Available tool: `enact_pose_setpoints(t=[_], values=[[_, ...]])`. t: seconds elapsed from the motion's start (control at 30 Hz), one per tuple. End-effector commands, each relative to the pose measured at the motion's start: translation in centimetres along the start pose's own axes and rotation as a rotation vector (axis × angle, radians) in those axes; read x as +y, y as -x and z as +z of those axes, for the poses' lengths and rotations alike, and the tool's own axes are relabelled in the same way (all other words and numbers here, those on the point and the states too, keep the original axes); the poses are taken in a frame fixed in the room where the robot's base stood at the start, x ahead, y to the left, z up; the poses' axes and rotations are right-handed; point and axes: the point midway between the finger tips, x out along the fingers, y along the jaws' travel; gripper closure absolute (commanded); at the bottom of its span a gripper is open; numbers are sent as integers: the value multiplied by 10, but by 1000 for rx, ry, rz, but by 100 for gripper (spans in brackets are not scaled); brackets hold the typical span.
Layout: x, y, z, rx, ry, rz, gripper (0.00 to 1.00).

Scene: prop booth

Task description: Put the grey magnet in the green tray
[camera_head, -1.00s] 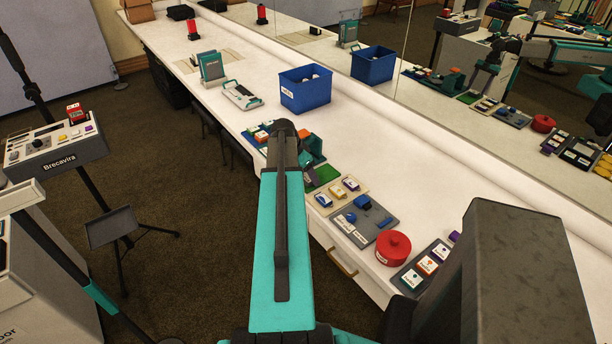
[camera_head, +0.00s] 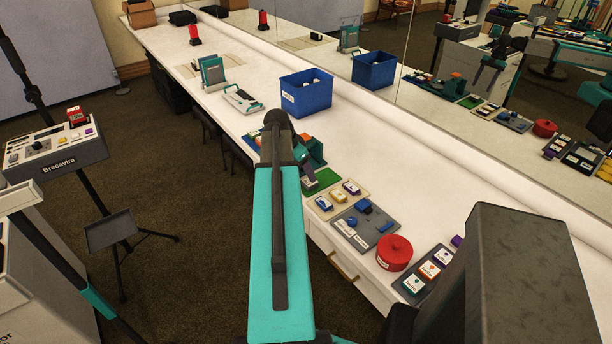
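A green surface (camera_head: 322,181), which looks like the green tray, lies on the white counter just right of my arm's far end. My arm hides part of it. I cannot pick out the grey magnet; it is too small or hidden behind my arm. The dark end of my arm, with my gripper (camera_head: 308,169), reaches down over the counter beside the green surface. The fingers are too small and covered to show whether they are open or hold anything.
Right of the green surface are a beige tray (camera_head: 323,214) with small boxes, a grey tray (camera_head: 374,234) with blue pieces and a red round tin (camera_head: 394,254). A blue bin (camera_head: 305,97) stands behind. A mirror lines the back.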

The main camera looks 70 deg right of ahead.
Motion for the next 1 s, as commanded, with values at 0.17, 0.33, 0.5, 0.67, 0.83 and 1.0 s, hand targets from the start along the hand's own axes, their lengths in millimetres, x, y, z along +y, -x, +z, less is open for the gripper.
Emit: enact_pose_setpoints(t=[0.17, 0.33, 0.5, 0.67, 0.83, 1.0], values=[[0, 19, 1, 1, 0, -1, 40], [0, 38, 1, 0, 0, -1, 40], [0, 56, 1, 0, 0, -1, 40], [-1, 72, 1, 0, 1, 0, 40], [-1, 82, 0, 1, 0, -1, 40], [-1, 85, 1, 0, 0, 1, 40]])
